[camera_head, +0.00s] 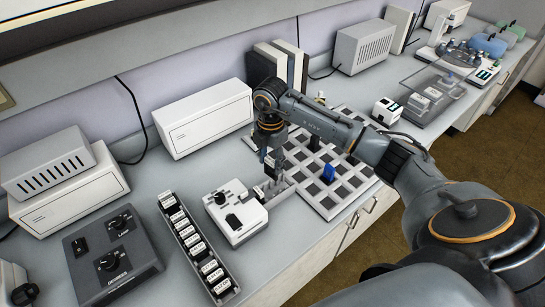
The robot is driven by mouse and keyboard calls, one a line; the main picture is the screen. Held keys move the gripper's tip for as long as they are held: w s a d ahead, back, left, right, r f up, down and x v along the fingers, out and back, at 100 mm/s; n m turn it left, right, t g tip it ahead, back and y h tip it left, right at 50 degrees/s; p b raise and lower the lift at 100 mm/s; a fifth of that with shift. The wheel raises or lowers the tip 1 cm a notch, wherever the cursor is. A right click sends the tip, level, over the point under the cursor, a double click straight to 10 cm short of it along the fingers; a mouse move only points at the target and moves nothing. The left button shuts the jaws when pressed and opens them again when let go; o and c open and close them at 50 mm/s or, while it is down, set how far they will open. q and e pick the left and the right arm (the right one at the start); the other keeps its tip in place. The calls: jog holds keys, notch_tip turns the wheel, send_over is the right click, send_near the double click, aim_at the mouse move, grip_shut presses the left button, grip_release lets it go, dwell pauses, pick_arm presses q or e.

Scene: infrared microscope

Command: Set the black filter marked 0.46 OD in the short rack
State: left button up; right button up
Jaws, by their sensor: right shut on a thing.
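My right gripper (272,178) points down between the white instrument and the grid tray. It is shut on a small dark piece that looks like a black filter, mostly hidden by the fingers; its marking cannot be read. A narrow dark rack (165,208) holds a row of pieces with white labels, too small to read. A pale grid tray (322,208) with dark square places lies right of the gripper. A black piece (314,143) and a blue piece (328,173) stand upright in it. I cannot tell which holder is the short rack. My left gripper is out of view.
A white instrument (235,212) stands just left of the gripper. A dark control box with knobs (113,255) is at front left. White boxes (203,117) line the wall. A small white device (386,111) stands behind my right arm. Bare bench shows at the front.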

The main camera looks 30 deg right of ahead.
jog(key=shift+d+f+m, duration=0.2)
jog(key=shift+d+m, duration=0.05)
jog(key=shift+m, duration=0.45)
jog(key=shift+f, duration=0.15)
notch_tip(320, 180, down, 8)
jog(key=b, duration=0.7)
jog(key=shift+f, duration=0.6)
jog(key=shift+f, duration=0.2)
jog(key=o, duration=1.6)
jog(key=shift+o, duration=0.2)
